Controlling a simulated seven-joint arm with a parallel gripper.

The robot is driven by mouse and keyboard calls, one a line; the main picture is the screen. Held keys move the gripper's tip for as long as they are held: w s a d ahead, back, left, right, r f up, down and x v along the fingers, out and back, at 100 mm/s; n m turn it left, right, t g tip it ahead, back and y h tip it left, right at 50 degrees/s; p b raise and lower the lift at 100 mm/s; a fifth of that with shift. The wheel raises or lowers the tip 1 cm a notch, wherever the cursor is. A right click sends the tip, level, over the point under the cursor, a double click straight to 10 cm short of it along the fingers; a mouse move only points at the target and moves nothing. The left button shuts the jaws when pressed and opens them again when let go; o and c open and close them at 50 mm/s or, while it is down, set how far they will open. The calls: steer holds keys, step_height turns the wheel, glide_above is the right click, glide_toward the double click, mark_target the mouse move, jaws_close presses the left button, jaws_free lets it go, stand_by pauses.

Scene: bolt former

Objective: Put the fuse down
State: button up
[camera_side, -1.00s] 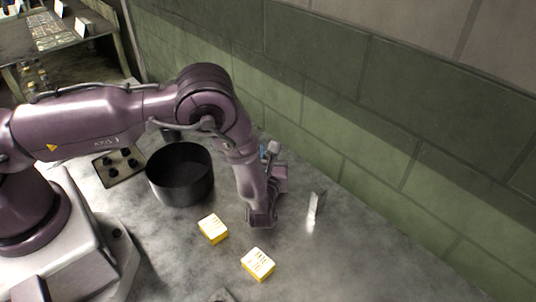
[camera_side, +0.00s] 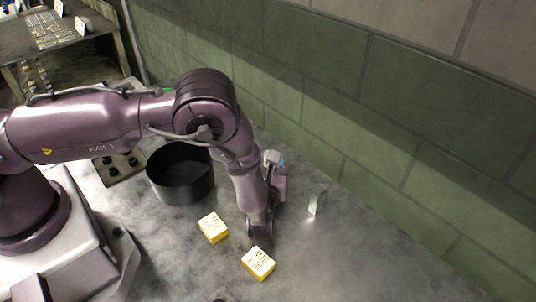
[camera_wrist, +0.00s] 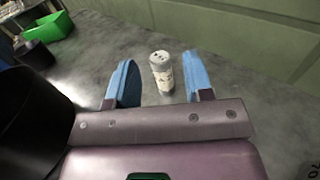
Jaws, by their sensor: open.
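The fuse (camera_wrist: 161,72) is a pale grey cylinder with a dark-dotted top and a faint label. In the wrist view it appears to stand upright on the grey tabletop. My gripper (camera_wrist: 159,75) is open, with one blue finger on each side of the fuse and visible gaps between. I cannot tell how far ahead of the fingertips the fuse is. In the side view the small pale shape of the fuse (camera_side: 270,158) shows just beyond my gripper (camera_side: 280,163), partly hidden by the wrist.
A black round pot (camera_side: 181,178) stands left of my wrist. Two yellow boxes (camera_side: 213,228) (camera_side: 258,263) lie close to the wrist at the front. The green block wall (camera_side: 400,150) runs behind. A green bin (camera_wrist: 50,27) is farther off.

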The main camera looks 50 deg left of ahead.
steer(key=s+a+r+n+g, duration=0.3)
steer(key=r+n+g, duration=0.15)
steer(key=r, duration=0.25)
steer(key=s+a+r+n+g+h, duration=0.1)
steer(key=s+a+r+n+g, duration=0.2)
steer(key=r+n, duration=0.3)
steer(key=s+a+r+n+g, duration=0.3)
steer(key=r+n+g, duration=0.1)
steer(key=r, duration=0.5)
steer(key=s+d+r+n+t+h, duration=0.2)
steer(key=s+r+n+h, duration=0.3)
steer(key=s+n+h, duration=0.1)
steer(key=s+d+r+n+t+h, duration=0.2)
steer(key=s+r+n+h, duration=0.3)
steer(key=s, duration=0.4)
steer(key=shift+s+n+h, duration=0.25)
steer(key=shift+n+h, duration=0.15)
steer(key=shift+n, duration=0.35)
